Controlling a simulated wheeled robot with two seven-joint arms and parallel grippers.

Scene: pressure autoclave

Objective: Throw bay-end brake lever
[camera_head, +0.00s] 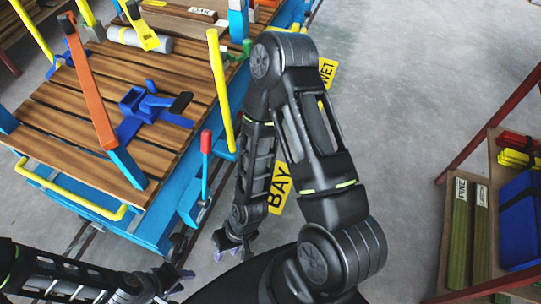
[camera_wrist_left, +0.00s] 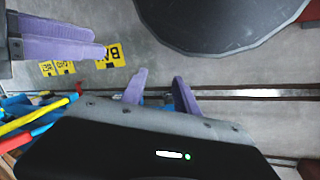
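The brake lever, a blue upright bar with a red grip (camera_head: 206,142), stands at the near right corner of the blue cart (camera_head: 150,228) in the head view. My left gripper (camera_head: 176,279) is open and empty, below and left of the lever and apart from it. Its purple fingers (camera_wrist_left: 160,92) stand apart in the left wrist view. My right gripper (camera_head: 232,254) points down to the right of the lever, with its fingers apart and nothing visible between them. A red bar shows at the left of the wrist view, but I cannot tell whether it is the lever.
The cart's wooden deck (camera_head: 75,125) carries a blue clamp (camera_head: 145,108) and an orange lever (camera_head: 88,85). Yellow posts (camera_head: 220,90) and a yellow handle (camera_head: 70,190) border it. A shelf (camera_head: 490,180) stands at right. Open grey floor (camera_head: 400,100) lies between.

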